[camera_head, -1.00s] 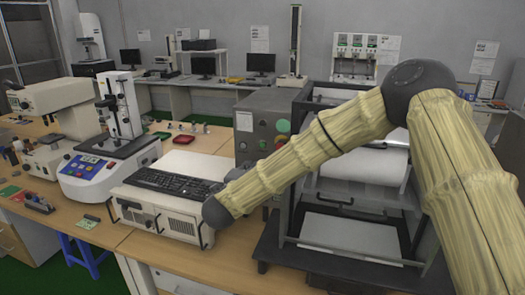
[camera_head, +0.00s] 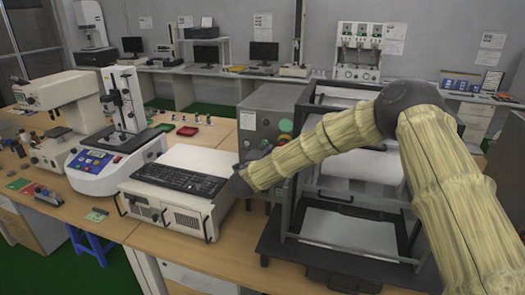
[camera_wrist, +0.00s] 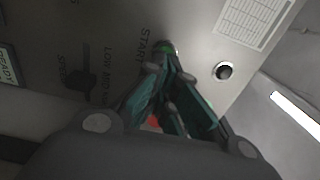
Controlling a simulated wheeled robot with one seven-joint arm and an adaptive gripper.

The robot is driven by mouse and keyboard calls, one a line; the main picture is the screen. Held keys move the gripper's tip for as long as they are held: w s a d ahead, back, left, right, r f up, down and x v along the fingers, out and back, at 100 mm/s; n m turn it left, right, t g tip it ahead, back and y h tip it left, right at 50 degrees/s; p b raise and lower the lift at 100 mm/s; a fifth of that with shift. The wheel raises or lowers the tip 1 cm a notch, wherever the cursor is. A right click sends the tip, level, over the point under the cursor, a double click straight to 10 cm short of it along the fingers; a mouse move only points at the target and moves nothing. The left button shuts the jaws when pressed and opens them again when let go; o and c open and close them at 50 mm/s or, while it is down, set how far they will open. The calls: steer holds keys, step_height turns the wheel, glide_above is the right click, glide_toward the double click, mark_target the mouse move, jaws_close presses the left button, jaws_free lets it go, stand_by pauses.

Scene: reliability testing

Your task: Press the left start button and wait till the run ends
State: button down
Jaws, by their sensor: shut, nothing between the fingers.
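In the wrist view a grey panel carries the word START beside a green button (camera_wrist: 168,46). My gripper (camera_wrist: 171,66) is shut and empty, its teal fingertips over the panel right at this green button and partly covering it. I cannot tell whether they touch it. A black round knob (camera_wrist: 224,71) sits to the right, and a dark speed knob (camera_wrist: 80,82) with LOW and MED marks to the left. A lit display (camera_wrist: 8,66) reads READY. In the head view my arm reaches in front of the grey control box (camera_head: 262,101); my fingers are hidden there.
A framed machine (camera_head: 350,222) stands to the right of the control box, behind my arm. A white case (camera_head: 170,212) with a black keyboard (camera_head: 181,180) stands left of it. A white tester (camera_head: 105,180) with coloured buttons stands further left. A red patch (camera_wrist: 153,122) shows between my fingers.

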steer(key=shift+w+d, duration=0.15)
steer(key=shift+w, duration=0.45)
steer(key=shift+w+d+r+b, duration=0.15)
steer(key=shift+w+b, duration=0.25)
steer(key=shift+b, duration=0.15)
steer(key=shift+w+d+r+b, duration=0.1)
steer(key=shift+w+d+b, duration=0.05)
steer(key=shift+w+b, duration=0.3)
steer(key=shift+s, duration=0.1)
steer(key=shift+s, duration=0.1)
steer(key=shift+s+a+f, duration=0.15)
steer(key=b+v, duration=0.5)
steer(key=v, duration=0.8)
steer(key=shift+s, duration=0.35)
